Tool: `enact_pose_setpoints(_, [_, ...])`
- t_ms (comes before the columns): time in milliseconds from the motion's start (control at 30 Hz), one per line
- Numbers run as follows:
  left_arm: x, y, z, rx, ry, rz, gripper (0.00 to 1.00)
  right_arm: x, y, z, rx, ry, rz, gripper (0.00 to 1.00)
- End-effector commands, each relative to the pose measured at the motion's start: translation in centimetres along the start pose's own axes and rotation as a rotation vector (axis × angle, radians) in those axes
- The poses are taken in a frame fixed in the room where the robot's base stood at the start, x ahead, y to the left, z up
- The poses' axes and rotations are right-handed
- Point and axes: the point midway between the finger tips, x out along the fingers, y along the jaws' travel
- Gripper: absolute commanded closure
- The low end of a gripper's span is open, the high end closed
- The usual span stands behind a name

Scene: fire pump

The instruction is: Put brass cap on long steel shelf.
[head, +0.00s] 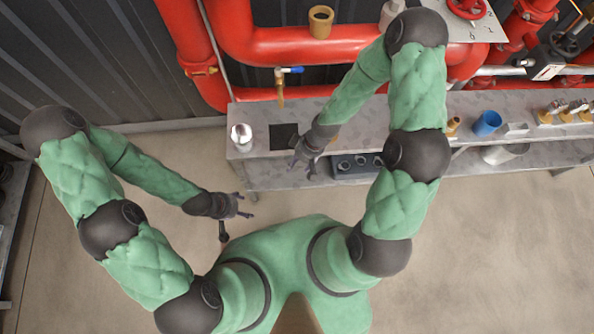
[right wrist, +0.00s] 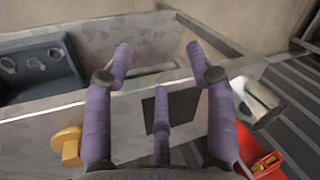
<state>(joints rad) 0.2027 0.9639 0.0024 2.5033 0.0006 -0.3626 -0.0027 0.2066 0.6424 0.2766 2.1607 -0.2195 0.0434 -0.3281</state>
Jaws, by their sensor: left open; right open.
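The long steel shelf (head: 350,110) is a grey mottled bench running along the red pipes; its surface also shows in the right wrist view (right wrist: 125,107). A yellow-brass round piece (right wrist: 67,147), which looks like the brass cap, is at the lower left of the right wrist view, beside a finger; I cannot tell if they touch. In the head view my right forearm mostly hides that area. My right gripper (head: 304,162) is open and empty near the shelf's front edge, its fingers spread in the right wrist view (right wrist: 160,65). My left gripper (head: 238,205) is open and empty over the floor.
A black square (head: 284,137) and a silver can (head: 242,137) are at the shelf's left end. A dark tray (head: 357,166) is at its front. A blue cup (head: 487,123) stands farther right. A brass-coloured cup (head: 320,21) is on the red pipe (head: 275,45).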

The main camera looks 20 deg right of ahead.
Motion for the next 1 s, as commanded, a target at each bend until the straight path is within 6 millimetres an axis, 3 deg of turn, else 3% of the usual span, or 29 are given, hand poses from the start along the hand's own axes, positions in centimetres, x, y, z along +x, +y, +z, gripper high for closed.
enact_pose_setpoints(133, [0.0, 0.0, 0.0, 0.0, 0.0, 0.0, 0.32, 3.0, -3.0, 3.6, 0.267, 0.006, -0.027, 0.44])
enact_pose_setpoints(367, [0.0, 0.0, 0.0, 0.0, 0.0, 0.0, 0.32, 4.5, -4.7, 6.8, 0.51, 0.014, -0.01, 0.44])
enact_pose_setpoints(967, [0.0, 0.0, 0.0, 0.0, 0.0, 0.0, 0.32, 4.6, -4.8, 7.2, 0.542, 0.018, -0.005, 0.44])
enact_pose_setpoints(1000, [0.0, 0.0, 0.0, 0.0, 0.0, 0.0, 0.38, 4.6, -4.8, 7.2, 0.542, 0.018, -0.005, 0.49])
